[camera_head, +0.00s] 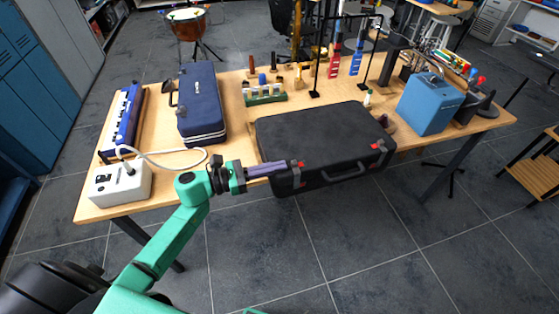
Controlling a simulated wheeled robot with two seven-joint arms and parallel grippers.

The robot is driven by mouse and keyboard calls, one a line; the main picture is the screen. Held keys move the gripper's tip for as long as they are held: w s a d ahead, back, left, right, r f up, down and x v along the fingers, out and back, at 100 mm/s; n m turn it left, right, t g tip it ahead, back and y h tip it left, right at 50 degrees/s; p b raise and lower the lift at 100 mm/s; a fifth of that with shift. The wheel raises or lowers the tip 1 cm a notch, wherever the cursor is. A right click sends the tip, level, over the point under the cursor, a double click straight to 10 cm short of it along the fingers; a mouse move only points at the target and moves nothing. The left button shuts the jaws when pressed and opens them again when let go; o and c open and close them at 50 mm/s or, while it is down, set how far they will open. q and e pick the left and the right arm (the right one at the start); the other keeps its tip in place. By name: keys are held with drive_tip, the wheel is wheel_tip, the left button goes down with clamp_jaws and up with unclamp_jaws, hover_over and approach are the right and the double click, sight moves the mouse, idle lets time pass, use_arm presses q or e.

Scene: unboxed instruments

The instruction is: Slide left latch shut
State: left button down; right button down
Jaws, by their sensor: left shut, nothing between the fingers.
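A large black case (322,136) lies closed on the wooden table, its front edge at the table's front. Its left latch (297,172) has red and grey parts on the left of the front side. Its right latch (377,147) shows a red part near the right front corner. My left gripper (287,166) is shut with purple fingers, and its tips are at the left latch. I cannot tell whether they touch it. The fingers partly hide the case's front left corner. My right gripper is not in view.
A dark blue case (201,105) stands behind and left. A white box (120,184) with a cable and a keyboard (122,118) are at the left end. A blue box (430,103) stands to the right. Open floor lies in front of the table.

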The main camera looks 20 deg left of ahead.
sight(291, 164)
use_arm(q)
drive_tip(key=shift+w+d, duration=0.3)
drive_tip(key=shift+d, duration=0.2)
drive_tip(key=shift+w+d+f+b, duration=0.1)
drive_tip(key=shift+d+f+b, duration=0.1)
drive_tip(key=shift+b, duration=0.15)
drive_tip(key=shift+b+x, duration=0.85)
drive_tip(key=shift+b, duration=0.05)
drive_tip(key=shift+r, duration=0.2)
